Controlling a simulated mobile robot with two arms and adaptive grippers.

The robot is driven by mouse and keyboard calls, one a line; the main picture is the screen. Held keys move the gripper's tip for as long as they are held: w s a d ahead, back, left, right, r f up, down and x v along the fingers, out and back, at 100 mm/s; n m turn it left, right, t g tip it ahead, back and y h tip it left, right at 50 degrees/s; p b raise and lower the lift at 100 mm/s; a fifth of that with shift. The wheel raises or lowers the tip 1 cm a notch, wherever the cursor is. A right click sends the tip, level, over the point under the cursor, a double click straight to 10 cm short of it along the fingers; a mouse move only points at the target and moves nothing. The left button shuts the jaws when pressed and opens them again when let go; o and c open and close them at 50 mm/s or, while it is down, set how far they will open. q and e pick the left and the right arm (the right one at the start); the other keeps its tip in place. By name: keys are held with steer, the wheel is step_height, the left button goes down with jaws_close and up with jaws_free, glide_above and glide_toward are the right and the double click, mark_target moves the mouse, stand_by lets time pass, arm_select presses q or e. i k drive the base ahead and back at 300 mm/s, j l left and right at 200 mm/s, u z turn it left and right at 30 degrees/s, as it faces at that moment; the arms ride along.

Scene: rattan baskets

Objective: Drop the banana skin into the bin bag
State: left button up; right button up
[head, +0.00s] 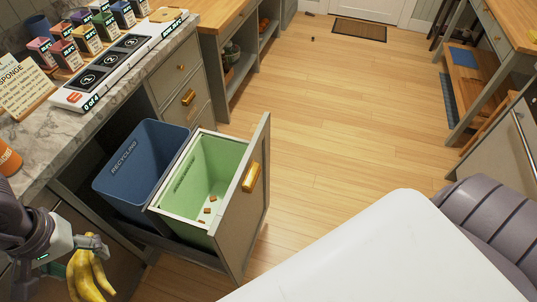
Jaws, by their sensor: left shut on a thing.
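My left gripper (92,243) is at the lower left, shut on a yellow banana skin (86,278). The skin hangs down from the fingers, and its lower end is cut off by the picture edge. It is to the left of and nearer than the pull-out bins. A green-lined bin (215,165) with a pale rim stands open, with several small brown scraps at its bottom. I cannot tell if its green lining is a bag. My right gripper is out of view.
A blue recycling bin (135,165) stands left of the green one in the same open drawer. The drawer front (245,220) sticks out into the floor. A marble counter (40,135) with small boxes and a numbered panel (115,65) is above. The wooden floor (340,120) is mostly clear.

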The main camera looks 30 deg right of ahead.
mark_target(216, 211)
steer(key=i+j+z, duration=0.1)
steer(key=z, duration=0.3)
steer(key=i+j+z, duration=0.1)
steer(key=j+z, duration=0.55)
steer(key=z, duration=0.15)
steer(key=j+z, duration=0.3)
steer(key=z, duration=0.15)
steer(key=j, duration=0.85)
steer(key=l+u, duration=0.15)
steer(key=l, duration=1)
steer(key=i+l+u, duration=0.15)
steer(key=l, duration=0.15)
